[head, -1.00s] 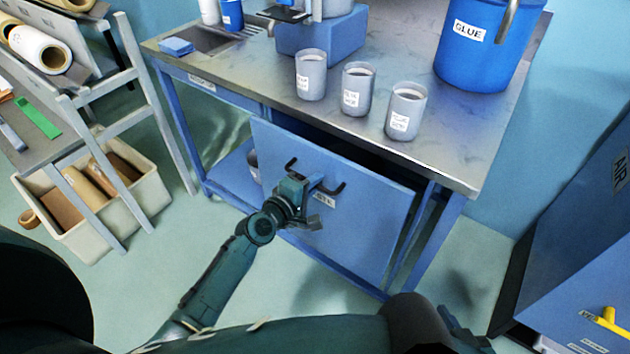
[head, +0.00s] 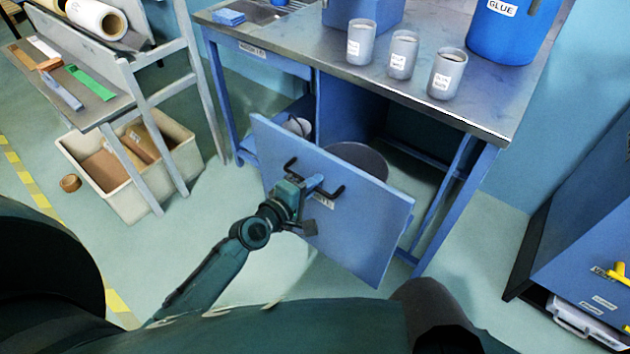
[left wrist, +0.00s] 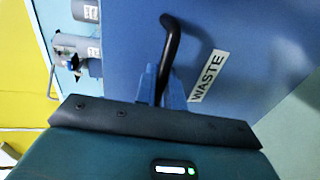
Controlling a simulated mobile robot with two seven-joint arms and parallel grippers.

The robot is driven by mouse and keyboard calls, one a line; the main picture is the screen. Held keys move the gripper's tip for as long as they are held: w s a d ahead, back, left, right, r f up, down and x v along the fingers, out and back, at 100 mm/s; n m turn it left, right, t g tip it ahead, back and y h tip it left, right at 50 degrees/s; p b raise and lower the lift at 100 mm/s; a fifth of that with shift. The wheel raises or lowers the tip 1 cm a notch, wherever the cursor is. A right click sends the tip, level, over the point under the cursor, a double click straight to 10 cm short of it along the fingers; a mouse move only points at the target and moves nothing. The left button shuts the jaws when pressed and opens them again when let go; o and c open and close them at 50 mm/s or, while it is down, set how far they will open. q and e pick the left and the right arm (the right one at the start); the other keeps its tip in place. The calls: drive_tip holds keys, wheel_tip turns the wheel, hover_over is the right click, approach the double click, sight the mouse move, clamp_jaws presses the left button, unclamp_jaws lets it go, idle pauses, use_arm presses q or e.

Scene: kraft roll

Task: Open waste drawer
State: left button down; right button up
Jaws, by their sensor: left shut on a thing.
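The waste drawer (head: 355,225) is a blue front panel under the workbench, pulled out from the bench, with a dark round bin (head: 358,158) showing behind it. Its dark bar handle (head: 335,192) is on the front. My left gripper (head: 312,186) is shut on this handle. In the left wrist view the handle (left wrist: 170,45) rises from between the blue fingers (left wrist: 160,88), beside a label reading WASTE (left wrist: 209,76). My right gripper cannot be made out in the head view.
The workbench (head: 460,108) carries several grey cups and a blue glue bucket (head: 510,30). A cream crate (head: 130,205) and a grey rack (head: 100,110) stand to the left. A blue cabinet (head: 590,215) is at the right. Floor shows around the drawer.

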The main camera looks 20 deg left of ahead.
use_arm(q)
drive_tip(key=shift+s+a, duration=0.15)
drive_tip(key=shift+s, duration=0.4)
drive_tip(key=c, duration=1.6)
unclamp_jaws()
drive_tip(key=shift+c, duration=0.2)
drive_tip(key=v, duration=1.3)
drive_tip(key=shift+s, duration=0.15)
